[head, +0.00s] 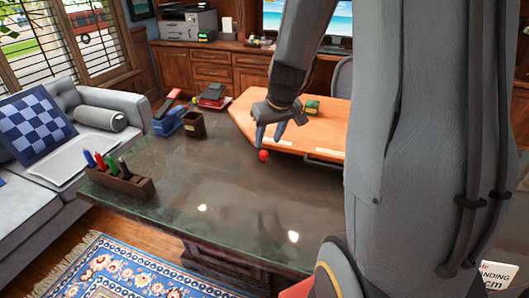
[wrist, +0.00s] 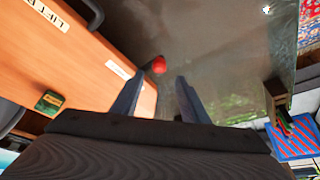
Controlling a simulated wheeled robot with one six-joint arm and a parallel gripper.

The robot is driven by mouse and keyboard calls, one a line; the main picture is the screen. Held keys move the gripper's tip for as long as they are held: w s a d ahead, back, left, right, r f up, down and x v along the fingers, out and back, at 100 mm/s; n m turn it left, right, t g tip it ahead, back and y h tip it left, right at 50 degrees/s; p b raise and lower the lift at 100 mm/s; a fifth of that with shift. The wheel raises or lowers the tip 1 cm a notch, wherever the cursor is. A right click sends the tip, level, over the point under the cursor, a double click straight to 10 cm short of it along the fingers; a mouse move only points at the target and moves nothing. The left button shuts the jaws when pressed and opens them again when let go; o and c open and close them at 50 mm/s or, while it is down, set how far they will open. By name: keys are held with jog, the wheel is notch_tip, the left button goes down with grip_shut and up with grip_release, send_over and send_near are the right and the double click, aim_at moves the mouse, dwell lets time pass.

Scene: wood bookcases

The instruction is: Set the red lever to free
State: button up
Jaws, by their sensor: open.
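The red lever shows as a round red knob (head: 263,155) at the near left edge of the orange wooden board (head: 310,126); its stem is hidden or too small to see. My gripper (head: 269,143) is open and points down just above the knob. In the wrist view, the knob (wrist: 159,64) lies just beyond and between the two fingertips (wrist: 160,80), apart from both. A white label (wrist: 118,69) lies on the board beside the knob; its text is too small to read. Another label (wrist: 48,14) begins with "LIFT".
The board is on a dark desk (head: 190,190). A pen holder (head: 120,182), a blue object (head: 169,121), and a dark cup (head: 192,124) stand on the left. A green block (head: 312,107) is on the board. The desk's front middle is clear.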

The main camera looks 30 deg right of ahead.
aim_at(264, 152)
jog(key=b+x, duration=0.1)
jog(key=x, duration=0.6)
jog(key=shift+w+d+f, duration=0.1)
jog(key=shift+w+f, duration=0.15)
jog(key=shift+f, duration=0.05)
grip_shut()
